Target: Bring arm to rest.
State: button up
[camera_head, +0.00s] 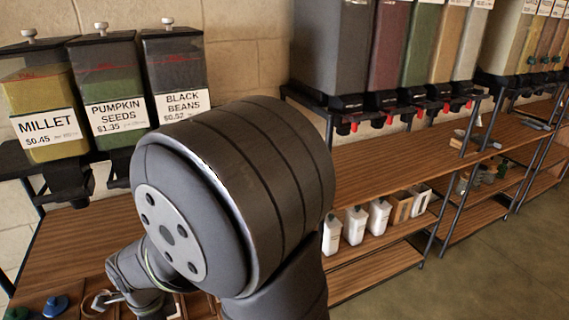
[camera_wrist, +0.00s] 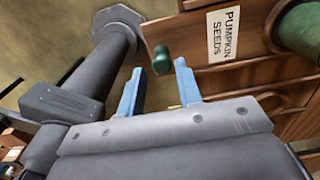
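My gripper (camera_wrist: 159,64) shows in the wrist view with two light-blue fingers spread apart. I see nothing held between them. A green knob (camera_wrist: 161,60) on a wooden front appears beyond the fingertips; whether they touch it I cannot tell. A "PUMPKIN SEEDS" label (camera_wrist: 224,33) is on that wood, right of the fingers. In the head view my arm is bent, with a large grey joint filling the middle. Its far end reaches down to the lower left, low over the wooden counter, and the fingers are hard to make out there.
Millet (camera_head: 45,115), pumpkin seed (camera_head: 112,95) and black bean (camera_head: 178,75) dispensers stand at the left. More tall dispensers (camera_head: 425,45) line the back right. White bottles (camera_head: 355,225) stand on a lower shelf. The brown counter (camera_head: 375,165) right of my arm is mostly clear.

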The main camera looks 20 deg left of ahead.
notch_tip(320, 180, down, 2)
jog(key=shift+d+f, duration=0.1)
jog(key=shift+f, duration=0.1)
jog(key=shift+s+d, duration=0.1)
jog(key=shift+s, duration=0.1)
jog(key=o, duration=1.5)
jog(key=w+a+r+n, duration=0.4)
jog(key=r+n, duration=0.4)
jog(key=n, duration=0.1)
jog(key=w+a+r+n, duration=0.4)
jog(key=r+n, duration=0.3)
jog(key=n, duration=0.2)
notch_tip(320, 180, down, 9)
jog(key=shift+w+f, duration=0.15)
jog(key=shift+f, duration=0.05)
jog(key=shift+a+r, duration=0.1)
notch_tip(320, 180, up, 10)
